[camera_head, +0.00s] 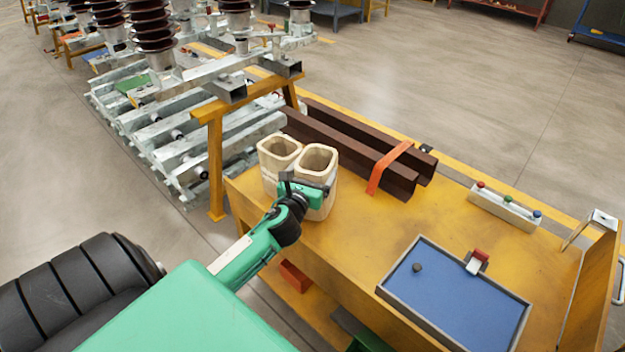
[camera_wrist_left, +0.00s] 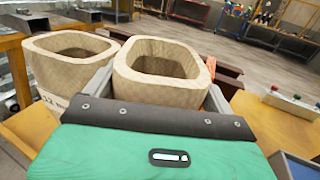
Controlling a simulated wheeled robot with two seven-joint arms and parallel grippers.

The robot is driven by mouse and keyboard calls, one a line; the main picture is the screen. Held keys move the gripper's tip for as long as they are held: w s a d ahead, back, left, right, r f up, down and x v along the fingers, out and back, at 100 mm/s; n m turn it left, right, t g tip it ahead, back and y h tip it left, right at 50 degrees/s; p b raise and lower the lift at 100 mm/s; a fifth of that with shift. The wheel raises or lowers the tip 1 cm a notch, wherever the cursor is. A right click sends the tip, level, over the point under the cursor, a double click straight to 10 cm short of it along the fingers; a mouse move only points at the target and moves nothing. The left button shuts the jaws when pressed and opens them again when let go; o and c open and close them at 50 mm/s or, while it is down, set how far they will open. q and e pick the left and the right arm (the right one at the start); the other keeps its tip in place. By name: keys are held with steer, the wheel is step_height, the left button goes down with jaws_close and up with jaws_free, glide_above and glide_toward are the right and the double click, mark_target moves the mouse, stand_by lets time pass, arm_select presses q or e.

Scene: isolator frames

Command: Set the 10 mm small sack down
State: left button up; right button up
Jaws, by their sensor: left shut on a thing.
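Two open-topped, cream woven sacks stand side by side at the table's left end. The left sack (camera_head: 277,158) also shows in the left wrist view (camera_wrist_left: 62,70), with a partly hidden label starting "12". My left gripper (camera_head: 304,188) is shut on the right sack (camera_head: 319,158), with a finger on each side of it in the left wrist view (camera_wrist_left: 165,72). I take this held one as the 10 mm small sack; its label is hidden. It is upright, close beside the other, its base at or just above the tabletop; I cannot tell which. My right gripper is not in view.
The yellow table (camera_head: 350,235) has free room in front of and right of the sacks. Brown steel bars (camera_head: 345,142) with an orange strap (camera_head: 389,168) lie behind. A blue tray (camera_head: 455,300) and a push-button box (camera_head: 505,207) are at right.

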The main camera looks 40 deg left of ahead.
arm_select(q)
steer(key=shift+f, duration=0.85)
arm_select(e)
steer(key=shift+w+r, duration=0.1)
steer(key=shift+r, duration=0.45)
arm_select(q)
steer(key=shift+f, duration=0.2)
steer(key=o, duration=1.1)
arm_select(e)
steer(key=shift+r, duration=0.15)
arm_select(q)
steer(key=shift+r, duration=0.2)
steer(key=v, duration=1.2)
steer(key=shift+b, duration=0.3)
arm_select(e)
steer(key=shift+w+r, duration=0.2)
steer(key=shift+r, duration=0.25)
